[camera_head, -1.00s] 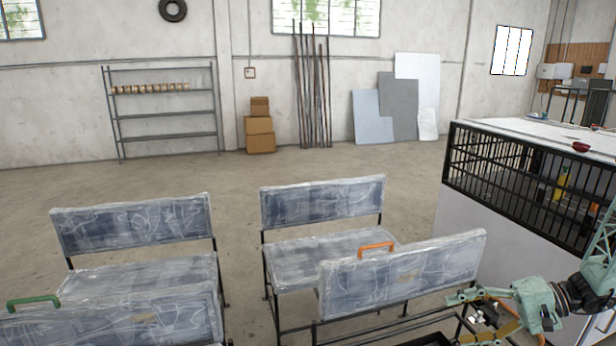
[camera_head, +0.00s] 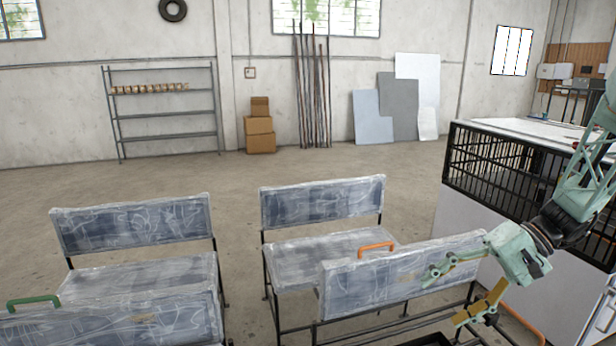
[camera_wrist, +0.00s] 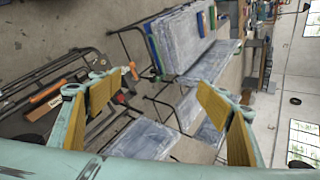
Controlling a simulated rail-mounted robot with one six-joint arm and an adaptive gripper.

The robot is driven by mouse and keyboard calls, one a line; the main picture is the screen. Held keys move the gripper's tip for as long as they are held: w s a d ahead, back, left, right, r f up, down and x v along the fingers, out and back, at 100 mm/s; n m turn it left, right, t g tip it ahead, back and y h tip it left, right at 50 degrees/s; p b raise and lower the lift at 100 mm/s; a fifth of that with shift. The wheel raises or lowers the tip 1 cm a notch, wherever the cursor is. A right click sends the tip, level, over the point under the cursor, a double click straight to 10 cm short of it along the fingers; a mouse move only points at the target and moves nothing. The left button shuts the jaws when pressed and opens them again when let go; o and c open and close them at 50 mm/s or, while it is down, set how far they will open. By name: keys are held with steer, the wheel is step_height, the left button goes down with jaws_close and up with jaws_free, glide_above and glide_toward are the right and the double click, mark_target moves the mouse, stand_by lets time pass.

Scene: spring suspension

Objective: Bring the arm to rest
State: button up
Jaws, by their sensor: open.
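My gripper (camera_head: 446,292) is at the lower right in the head view, in front of the right-hand plastic-wrapped seat back. Its fingers with yellow pads are spread apart and nothing is between them. The wrist view also shows my gripper (camera_wrist: 172,112) with its two yellow-padded fingers wide apart, facing the wrapped benches. The arm comes in from the right edge of the head view, in front of the black-grilled counter.
Wrapped benches (camera_head: 322,203) stand on black frames, with an orange handle (camera_head: 376,246) and a green handle (camera_head: 33,300) on their seat backs. A white counter with a black grille (camera_head: 500,165) stands at right. The floor behind the benches is clear.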

steer(key=s+a+r+n+h, duration=0.2)
steer(key=s+a+r+h, duration=0.2)
steer(key=s+a+r, duration=0.65)
steer(key=s+r+t+h, duration=0.1)
steer(key=s+r+h, duration=0.1)
steer(key=s, duration=0.5)
steer(key=s+a+r+t+h, duration=0.1)
steer(key=s+r, duration=0.4)
steer(key=s, duration=0.3)
steer(key=s+r+t+h, duration=0.2)
steer(key=s+r, duration=0.1)
steer(key=s, duration=0.4)
steer(key=shift+s+a+r+n+h, duration=0.15)
steer(key=shift+a+r+n+h, duration=0.15)
steer(key=shift+r+n, duration=0.1)
stand_by(1.3)
